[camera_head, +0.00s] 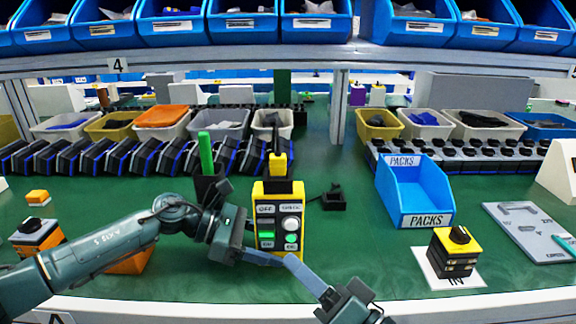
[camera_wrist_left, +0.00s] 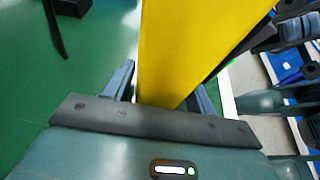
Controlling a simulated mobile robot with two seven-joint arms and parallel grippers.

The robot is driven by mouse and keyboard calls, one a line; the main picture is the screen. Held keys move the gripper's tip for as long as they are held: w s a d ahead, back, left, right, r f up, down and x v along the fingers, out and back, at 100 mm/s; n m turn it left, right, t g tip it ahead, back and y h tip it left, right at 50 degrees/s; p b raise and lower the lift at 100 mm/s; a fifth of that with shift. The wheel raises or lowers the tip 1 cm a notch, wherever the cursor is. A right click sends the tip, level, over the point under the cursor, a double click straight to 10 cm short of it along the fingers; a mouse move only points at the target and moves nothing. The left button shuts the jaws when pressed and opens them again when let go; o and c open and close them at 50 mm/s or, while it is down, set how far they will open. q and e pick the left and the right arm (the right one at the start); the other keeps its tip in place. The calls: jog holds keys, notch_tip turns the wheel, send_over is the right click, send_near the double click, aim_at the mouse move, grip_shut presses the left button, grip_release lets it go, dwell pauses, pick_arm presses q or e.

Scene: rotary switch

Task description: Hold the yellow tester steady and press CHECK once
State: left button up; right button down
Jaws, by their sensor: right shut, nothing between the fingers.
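The yellow tester (camera_head: 262,199) stands upright on the green bench, with a black band and narrow yellow top. Its front has a green lit window (camera_head: 266,235), a white round button (camera_head: 291,224) and a green round button (camera_head: 291,239); the small labels are hard to read. My left gripper (camera_head: 270,254) is shut around its lower part, one finger across the front. The left wrist view shows the yellow body (camera_wrist_left: 175,60) between both fingers. My right gripper (camera_head: 291,262) is shut and empty, its tips low before the tester's lower right, below the buttons.
A yellow-and-black rotary switch (camera_head: 455,254) sits on a white card at right. A blue PACKS bin (camera_head: 415,195) stands behind it, a grey board (camera_head: 530,235) beside it. A small black stand (camera_head: 334,200) is right of the tester. An orange block (camera_head: 132,262) lies behind my left arm.

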pick_arm(q)
jog(key=shift+o, duration=1.3)
